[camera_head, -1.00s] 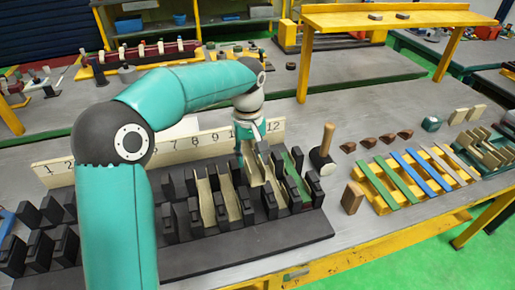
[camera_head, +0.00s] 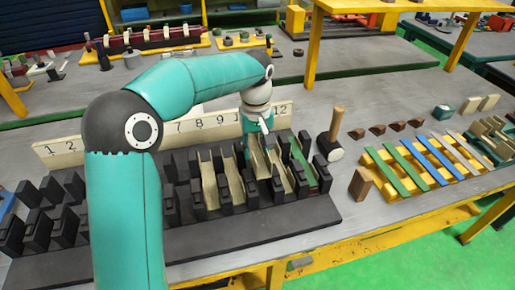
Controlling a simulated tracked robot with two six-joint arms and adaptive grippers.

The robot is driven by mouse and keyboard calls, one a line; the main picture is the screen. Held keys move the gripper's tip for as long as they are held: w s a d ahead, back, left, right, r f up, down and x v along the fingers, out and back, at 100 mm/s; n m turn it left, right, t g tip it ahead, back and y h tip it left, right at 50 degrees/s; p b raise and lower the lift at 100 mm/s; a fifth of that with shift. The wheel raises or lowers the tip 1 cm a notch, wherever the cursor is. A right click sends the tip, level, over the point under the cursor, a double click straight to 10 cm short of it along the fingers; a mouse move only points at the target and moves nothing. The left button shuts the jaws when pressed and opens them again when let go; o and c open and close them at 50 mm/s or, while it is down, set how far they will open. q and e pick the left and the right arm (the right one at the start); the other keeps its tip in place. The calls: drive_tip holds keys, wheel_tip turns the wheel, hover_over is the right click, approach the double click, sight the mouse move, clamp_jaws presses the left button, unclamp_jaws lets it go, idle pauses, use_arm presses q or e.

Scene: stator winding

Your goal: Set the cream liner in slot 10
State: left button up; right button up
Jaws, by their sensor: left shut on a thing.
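The black slotted stator block (camera_head: 255,232) lies on the bench, its slots running between rows of upright black teeth. Cream channel liners (camera_head: 209,183) stand in several slots right of my arm. A green liner (camera_head: 304,163) stands in a slot near the right end. The fingertips are small and partly hidden, and I cannot tell whether this liner is fully seated. My right gripper is not in view.
A cream number board (camera_head: 60,153) stands behind the block; my arm hides part of it. A mallet (camera_head: 333,135) stands right of the block, beside a wooden block (camera_head: 360,185). A yellow rack (camera_head: 404,190) holds green, blue and cream strips. Brown wedges (camera_head: 390,127) lie behind it.

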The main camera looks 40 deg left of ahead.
use_arm(q)
drive_tip(key=shift+f+b, duration=0.35)
drive_tip(key=shift+f, duration=0.1)
drive_tip(key=shift+f+b, duration=2.15)
drive_tip(key=shift+f, duration=0.9)
drive_tip(key=shift+f+b, duration=0.5)
drive_tip(key=shift+f, duration=0.25)
drive_tip(key=o, duration=0.9)
drive_tip(key=shift+o, duration=0.2)
drive_tip(key=shift+r, duration=0.2)
drive_tip(key=shift+r+p, duration=0.5)
drive_tip(key=shift+p, duration=0.2)
drive_tip(key=shift+r, duration=0.2)
